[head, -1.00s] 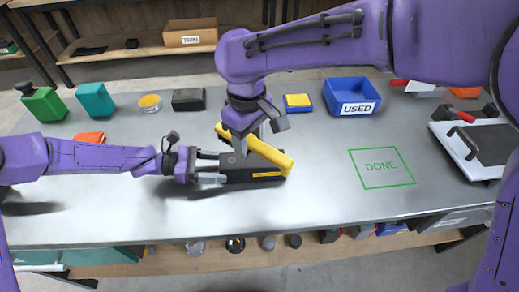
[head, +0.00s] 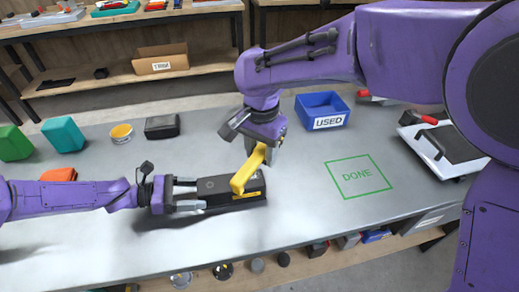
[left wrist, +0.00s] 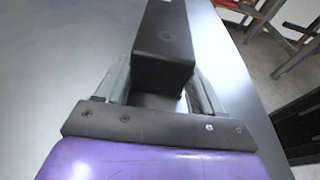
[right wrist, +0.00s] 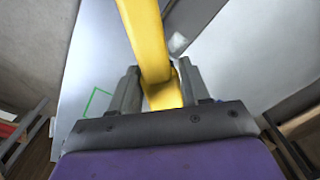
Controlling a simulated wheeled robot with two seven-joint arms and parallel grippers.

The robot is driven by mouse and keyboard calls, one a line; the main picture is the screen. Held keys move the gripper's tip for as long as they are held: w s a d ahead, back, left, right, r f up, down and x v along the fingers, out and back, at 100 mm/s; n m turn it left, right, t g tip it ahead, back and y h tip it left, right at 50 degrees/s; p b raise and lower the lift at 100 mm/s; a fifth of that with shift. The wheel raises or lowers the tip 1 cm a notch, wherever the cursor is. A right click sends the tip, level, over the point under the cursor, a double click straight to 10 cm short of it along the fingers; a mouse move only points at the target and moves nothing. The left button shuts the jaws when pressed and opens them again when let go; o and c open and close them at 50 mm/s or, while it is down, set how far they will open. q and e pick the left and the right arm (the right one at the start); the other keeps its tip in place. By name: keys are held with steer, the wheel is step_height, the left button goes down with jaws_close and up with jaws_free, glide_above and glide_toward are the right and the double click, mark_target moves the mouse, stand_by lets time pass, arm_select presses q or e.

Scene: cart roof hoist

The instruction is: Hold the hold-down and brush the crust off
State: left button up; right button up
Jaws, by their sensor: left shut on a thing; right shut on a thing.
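A black block (head: 222,190) with a yellow label lies on the grey bench; it also shows in the left wrist view (left wrist: 165,60). It may be the hold-down; I see no crust on it. My left gripper (head: 198,193) is shut on its left end, one finger on each side. My right gripper (head: 262,155) is shut on a yellow bar (head: 245,178), perhaps the brush, which also shows in the right wrist view (right wrist: 148,45). The bar slants over the block's right part. I see no bristles and cannot tell whether bar and block touch.
A blue bin (head: 322,107) marked USED stands behind. A green DONE outline (head: 358,176) on the right is empty. A white tray (head: 425,150) with a dark pad is further right. A black box (head: 162,127) and a yellow-topped tin (head: 122,133) stand back left.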

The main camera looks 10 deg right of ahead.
mark_target(260, 182)
steer(key=shift+f, duration=3.7)
steer(key=shift+d+f, duration=0.3)
steer(key=shift+d, duration=0.3)
steer(key=shift+c, duration=0.4)
steer(key=shift+s+d+f, duration=0.1)
steer(key=shift+d, duration=1.1)
steer(key=shift+d+f, duration=0.15)
steer(key=shift+f, duration=0.05)
steer(key=a, duration=0.4)
steer(key=shift+a+r, duration=0.15)
steer(key=shift+r, duration=0.2)
jaws_close()
steer(key=shift+r, duration=0.35)
steer(key=shift+d+r, duration=0.2)
steer(key=shift+r, duration=3.55)
